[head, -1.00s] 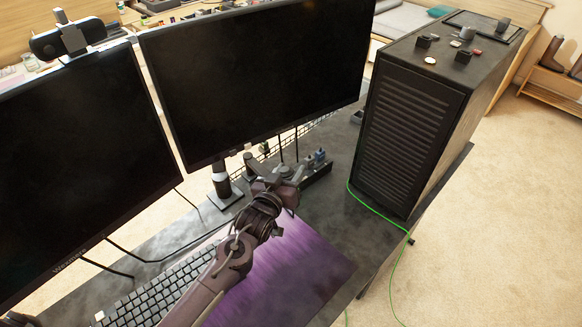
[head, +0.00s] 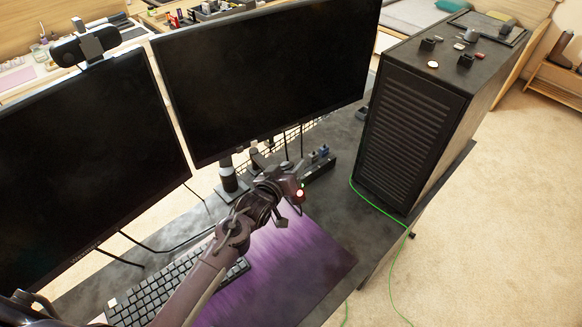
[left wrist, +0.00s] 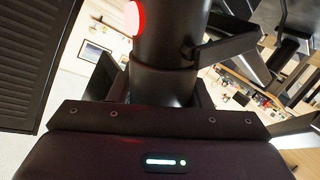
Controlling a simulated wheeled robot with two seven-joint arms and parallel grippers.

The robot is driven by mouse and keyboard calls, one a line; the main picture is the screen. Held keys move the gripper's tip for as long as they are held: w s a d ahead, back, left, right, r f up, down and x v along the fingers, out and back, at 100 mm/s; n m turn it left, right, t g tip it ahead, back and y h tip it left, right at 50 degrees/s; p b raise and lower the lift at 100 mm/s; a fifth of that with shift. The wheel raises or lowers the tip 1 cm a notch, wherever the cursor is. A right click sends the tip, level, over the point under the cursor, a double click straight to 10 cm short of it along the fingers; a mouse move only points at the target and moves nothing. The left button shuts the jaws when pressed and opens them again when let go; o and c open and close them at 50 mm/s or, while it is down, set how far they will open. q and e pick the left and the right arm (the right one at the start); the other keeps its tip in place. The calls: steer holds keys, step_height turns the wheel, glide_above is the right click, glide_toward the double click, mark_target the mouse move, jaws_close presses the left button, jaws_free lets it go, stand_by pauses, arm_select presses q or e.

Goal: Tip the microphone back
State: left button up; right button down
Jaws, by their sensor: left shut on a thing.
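The microphone is a dark cylinder with a lit red spot. In the head view it (head: 293,187) is at the end of my left arm, in front of the right monitor, and mostly hidden by the gripper. In the left wrist view the microphone (left wrist: 165,45) rises from between the jaws, with the red spot on its upper left side and a dark bracket at its right. My left gripper (head: 278,186) is shut on the microphone; its fingertips are hard to make out. My right gripper is not in view.
Two monitors (head: 262,80) stand close behind the gripper. A black computer tower (head: 410,135) stands to the right, with a green cable beside it. A keyboard (head: 165,288) and a purple mat (head: 285,275) lie in front.

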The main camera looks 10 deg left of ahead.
arm_select(q)
steer(key=o, duration=1)
steer(key=b+v, duration=0.1)
steer(key=v, duration=0.6)
steer(key=shift+s, duration=0.35)
steer(key=shift+a+r, duration=0.15)
